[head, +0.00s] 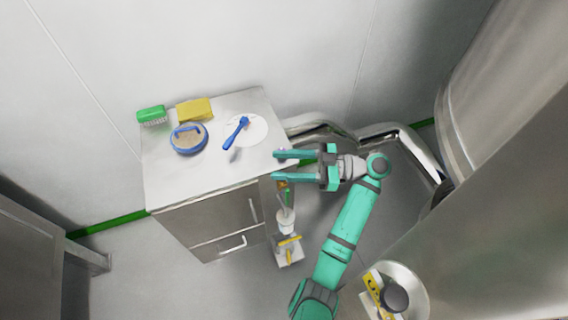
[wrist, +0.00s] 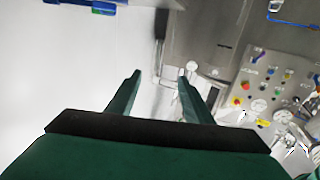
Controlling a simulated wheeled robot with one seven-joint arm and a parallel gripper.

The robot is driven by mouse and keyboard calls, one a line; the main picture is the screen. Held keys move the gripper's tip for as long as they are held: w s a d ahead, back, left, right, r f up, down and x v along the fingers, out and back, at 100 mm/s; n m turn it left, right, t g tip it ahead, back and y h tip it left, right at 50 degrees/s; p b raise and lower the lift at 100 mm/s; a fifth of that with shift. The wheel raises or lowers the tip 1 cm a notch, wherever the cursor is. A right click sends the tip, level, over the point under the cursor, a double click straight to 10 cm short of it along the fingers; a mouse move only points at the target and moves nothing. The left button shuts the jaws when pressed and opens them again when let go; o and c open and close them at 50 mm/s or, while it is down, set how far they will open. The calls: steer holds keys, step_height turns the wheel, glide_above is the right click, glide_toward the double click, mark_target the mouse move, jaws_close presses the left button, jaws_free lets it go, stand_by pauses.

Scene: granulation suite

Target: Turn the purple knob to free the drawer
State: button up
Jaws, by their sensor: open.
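A steel cabinet (head: 160,182) stands against the wall in the head view. Its front has an upper panel with a near-vertical handle (head: 253,210) and a lower drawer front with a horizontal handle (head: 232,243); both look closed. My gripper (head: 277,165) is open and empty at the cabinet's right edge, its fingers pointing left. In the wrist view my gripper (wrist: 159,78) shows two spread fingers with nothing between them. My gripper may hide part of the cabinet's right side.
On the cabinet top are a green brush (head: 152,115), a yellow sponge (head: 195,110), a blue-rimmed round sieve (head: 188,138) and a blue scoop (head: 236,132) on a white disc. A small stand (head: 289,254) is at its right. Steel pipes (head: 320,128) run behind. The wrist view shows a control panel (wrist: 270,85).

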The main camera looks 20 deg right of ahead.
steer(key=w+f+m+t+h, duration=0.2)
steer(key=f+m+t+h, duration=0.1)
steer(key=m+h, duration=0.1)
steer(key=w+f+m+t+h, duration=0.2)
steer(key=f+m+t+h, duration=0.1)
steer(key=f+t+h, duration=0.1)
steer(key=w+f+m+t+h, duration=0.2)
steer(key=f+m+t+h, duration=0.1)
steer(key=f+m+t, duration=0.1)
steer(key=shift+d+m+h, duration=0.1)
steer(key=shift+m+h, duration=0.2)
steer(key=shift+h, duration=0.1)
steer(key=h, duration=0.1)
steer(key=s+d+f+m+h, duration=0.1)
steer(key=h, duration=0.1)
steer(key=s+d+m+h, duration=0.1)
steer(key=shift+s+d+f+t, duration=0.2)
steer(key=shift+d+f+t, duration=0.05)
steer(key=shift+f+t, duration=0.1)
steer(key=shift+m+h, duration=0.3)
steer(key=shift+h, duration=0.5)
steer(key=w, duration=0.6)
steer(key=w+d, duration=0.1)
steer(key=w, duration=0.3)
steer(key=shift+d, duration=0.1)
steer(key=shift+c, duration=0.4)
steer(key=shift+f, duration=0.1)
steer(key=c, duration=1)
